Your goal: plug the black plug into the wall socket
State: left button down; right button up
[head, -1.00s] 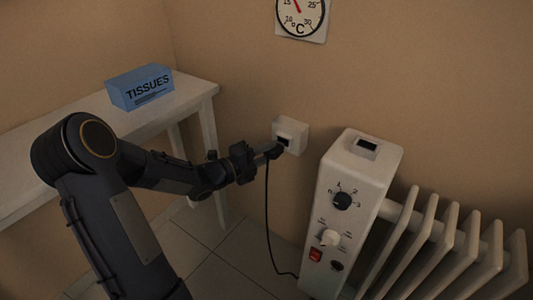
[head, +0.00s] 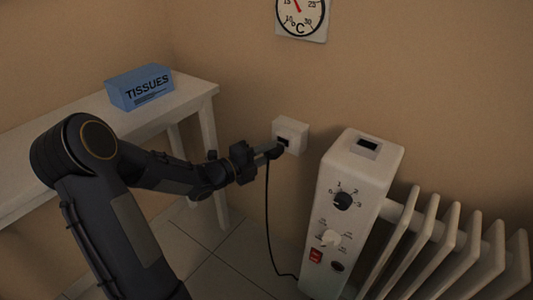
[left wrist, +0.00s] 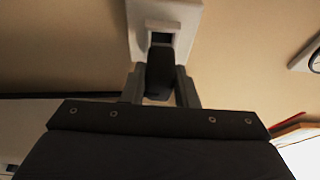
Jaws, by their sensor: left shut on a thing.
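The white wall socket (head: 294,130) is a box on the wall with a dark recess, left of the heater. My left gripper (head: 272,152) is shut on the black plug (head: 278,151), right in front of the socket. In the left wrist view the plug (left wrist: 160,72) sits between the two fingers, and its far end is at the lower edge of the dark opening of the socket (left wrist: 186,12). I cannot tell whether the plug's end is inside the recess. A black cord (head: 267,215) hangs from the plug to the floor by the heater. My right gripper is not in view.
A white oil heater (head: 345,205) with knobs and fins stands right of the socket. A white table (head: 185,100) with a blue tissue box (head: 140,87) is at the left. A round thermometer (head: 302,15) hangs above. Tiled floor is clear between table and heater.

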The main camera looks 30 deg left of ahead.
pick_arm(q)
jog(key=shift+w+d+b, duration=0.1)
jog(key=shift+w+b, duration=0.25)
jog(key=shift+w, duration=0.8)
jog(key=c, duration=1.1)
grip_release()
jog(key=shift+o, duration=0.2)
jog(key=p+v, duration=0.2)
jog(key=v, duration=0.5)
jog(key=shift+s, duration=0.3)
